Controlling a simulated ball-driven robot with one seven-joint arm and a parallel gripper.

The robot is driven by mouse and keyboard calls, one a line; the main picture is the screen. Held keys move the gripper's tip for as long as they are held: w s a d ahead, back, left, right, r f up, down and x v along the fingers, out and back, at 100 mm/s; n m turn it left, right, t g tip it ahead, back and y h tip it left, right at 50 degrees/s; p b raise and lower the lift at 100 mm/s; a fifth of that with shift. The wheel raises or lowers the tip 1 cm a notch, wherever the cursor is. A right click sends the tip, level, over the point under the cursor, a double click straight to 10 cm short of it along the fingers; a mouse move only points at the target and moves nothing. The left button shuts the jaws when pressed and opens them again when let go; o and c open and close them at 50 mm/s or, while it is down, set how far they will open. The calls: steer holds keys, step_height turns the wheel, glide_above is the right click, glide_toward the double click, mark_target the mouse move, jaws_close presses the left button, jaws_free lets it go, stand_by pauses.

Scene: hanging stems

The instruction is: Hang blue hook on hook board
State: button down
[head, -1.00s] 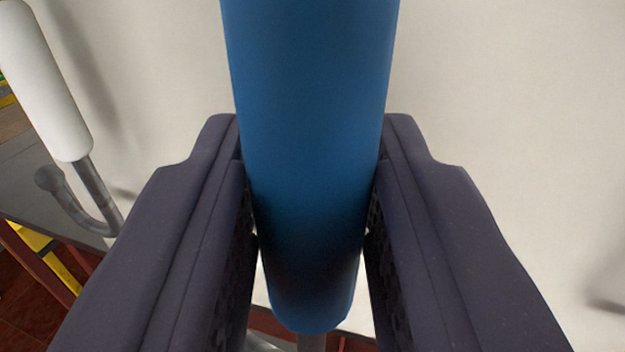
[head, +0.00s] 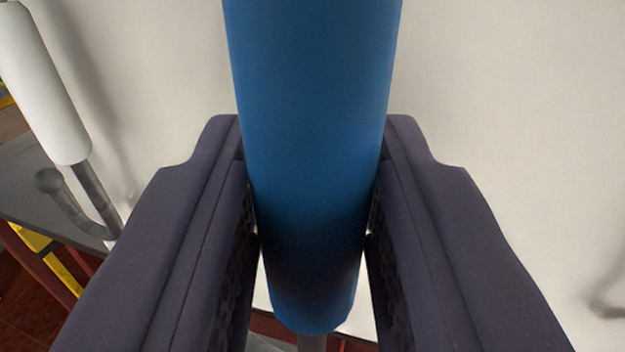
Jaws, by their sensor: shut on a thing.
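The blue hook (head: 308,150) shows as a thick blue cylinder running from the top edge down the middle of the view. A short grey metal stem (head: 311,342) comes out of its lower end and leaves the picture. My gripper (head: 312,225) is shut on the blue cylinder, with one dark finger against each side. The hook's curved end is out of view. A pale, plain surface (head: 510,90) fills the background behind it; I cannot tell whether it is the hook board.
A white hook (head: 40,85) with a curved grey metal end (head: 75,210) hangs at the left. A grey surface (head: 25,185) with a dark red and yellow edge lies behind it. A small grey metal piece (head: 608,300) shows at the right edge.

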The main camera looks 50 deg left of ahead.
steer(key=shift+w+a+b, duration=0.3)
steer(key=shift+w+a, duration=0.4)
steer(key=shift+w, duration=0.3)
steer(key=shift+w+a+b, duration=0.25)
steer(key=shift+w+a, duration=0.4)
steer(key=shift+w, duration=0.35)
stand_by(1.3)
steer(key=shift+f+b, duration=0.4)
steer(key=shift+b, duration=0.15)
stand_by(0.5)
